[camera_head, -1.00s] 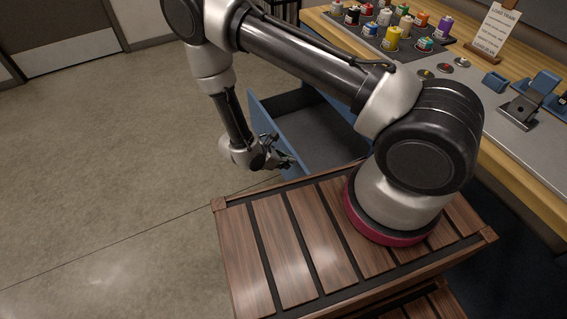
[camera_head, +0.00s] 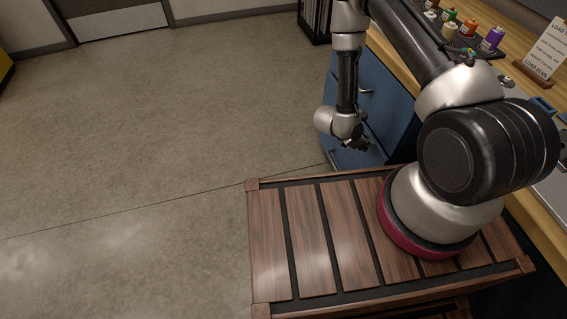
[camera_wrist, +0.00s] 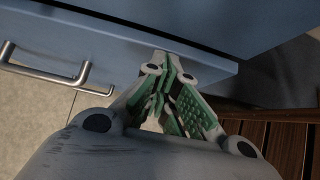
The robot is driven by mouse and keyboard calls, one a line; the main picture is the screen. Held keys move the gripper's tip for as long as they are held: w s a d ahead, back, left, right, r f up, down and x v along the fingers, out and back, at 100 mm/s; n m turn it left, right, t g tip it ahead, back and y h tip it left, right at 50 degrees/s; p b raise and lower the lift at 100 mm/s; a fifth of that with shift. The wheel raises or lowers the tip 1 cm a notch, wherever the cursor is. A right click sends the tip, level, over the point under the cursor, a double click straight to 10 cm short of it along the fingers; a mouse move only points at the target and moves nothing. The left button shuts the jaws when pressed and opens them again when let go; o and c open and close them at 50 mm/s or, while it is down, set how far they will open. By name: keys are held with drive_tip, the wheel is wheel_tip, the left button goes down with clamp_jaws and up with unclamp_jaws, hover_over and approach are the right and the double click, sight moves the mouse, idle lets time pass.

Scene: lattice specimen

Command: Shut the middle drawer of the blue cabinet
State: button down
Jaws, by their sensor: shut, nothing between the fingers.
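The blue cabinet (camera_head: 392,88) stands under the bench, right of centre in the head view. The middle drawer's blue front (camera_wrist: 115,45) crosses the upper part of the wrist view, with a metal bar handle (camera_wrist: 45,75) at left. No open drawer interior shows; a dark line runs along the front's upper edge, and I cannot tell whether it is fully flush. My gripper (camera_wrist: 168,62) is shut and empty, its green-padded fingertips at the drawer front, right of the handle. In the head view my gripper (camera_head: 366,146) is low before the cabinet, partly covering the drawer fronts.
A slatted wooden deck (camera_head: 300,240) carries my arm's base. The wooden bench (camera_head: 395,62) above the cabinet holds several small paint bottles (camera_head: 492,38) and a sign (camera_head: 545,50). A dark rack (camera_head: 315,18) stands beyond the cabinet. The floor (camera_head: 170,120) to the left is clear.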

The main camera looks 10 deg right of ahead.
drive_tip(key=shift+w+d, duration=0.15)
drive_tip(key=shift+d, duration=0.7)
drive_tip(key=shift+d+r, duration=0.1)
